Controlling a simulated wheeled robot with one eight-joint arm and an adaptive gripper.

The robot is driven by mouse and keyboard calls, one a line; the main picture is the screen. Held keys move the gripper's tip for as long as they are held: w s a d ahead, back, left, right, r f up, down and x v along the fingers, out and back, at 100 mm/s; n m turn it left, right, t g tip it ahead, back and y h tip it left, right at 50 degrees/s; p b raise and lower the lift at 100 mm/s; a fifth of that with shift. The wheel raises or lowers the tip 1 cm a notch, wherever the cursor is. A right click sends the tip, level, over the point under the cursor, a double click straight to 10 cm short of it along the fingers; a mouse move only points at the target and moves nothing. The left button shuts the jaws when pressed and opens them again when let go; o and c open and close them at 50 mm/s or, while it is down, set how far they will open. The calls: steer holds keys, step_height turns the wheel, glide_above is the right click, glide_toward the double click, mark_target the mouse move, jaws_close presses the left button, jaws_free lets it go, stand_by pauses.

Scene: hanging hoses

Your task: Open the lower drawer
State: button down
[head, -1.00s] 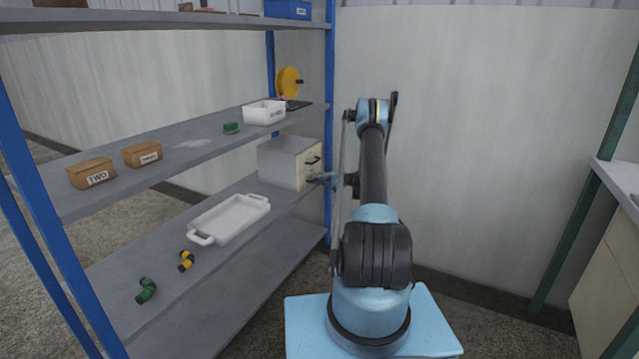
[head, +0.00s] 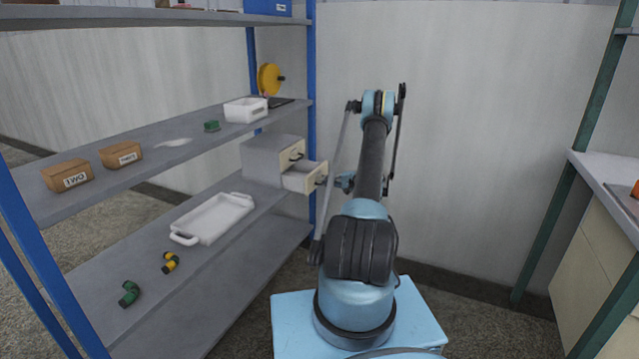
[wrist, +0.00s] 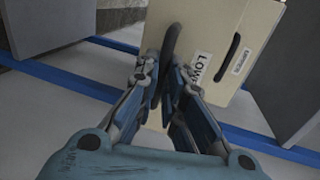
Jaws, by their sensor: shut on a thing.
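A small grey cabinet (head: 265,156) with two cream drawer fronts stands at the far end of the middle shelf. Its lower drawer (head: 301,177) is pulled partly out toward the right, while the upper drawer (head: 292,153) is flush. In the wrist view the lower drawer front (wrist: 195,30) carries a label starting "LOW" and a dark bar handle (wrist: 171,45). My gripper (head: 326,182) is shut on that handle; its fingers also show in the wrist view (wrist: 167,78). The fingers hide the handle's near end.
A white tray (head: 186,239), a yellow-black fitting (head: 170,263) and a green-black fitting (head: 129,294) lie on the same shelf. The shelf above holds brown boxes (head: 67,176) and a white bin (head: 232,111). A blue post (head: 311,90) stands by the cabinet. A counter (head: 606,185) is at right.

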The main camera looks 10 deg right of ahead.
steer(key=c, duration=1.7)
jaws_free()
steer(key=shift+f, duration=0.15)
steer(key=shift+d, duration=0.1)
steer(key=v, duration=1.2)
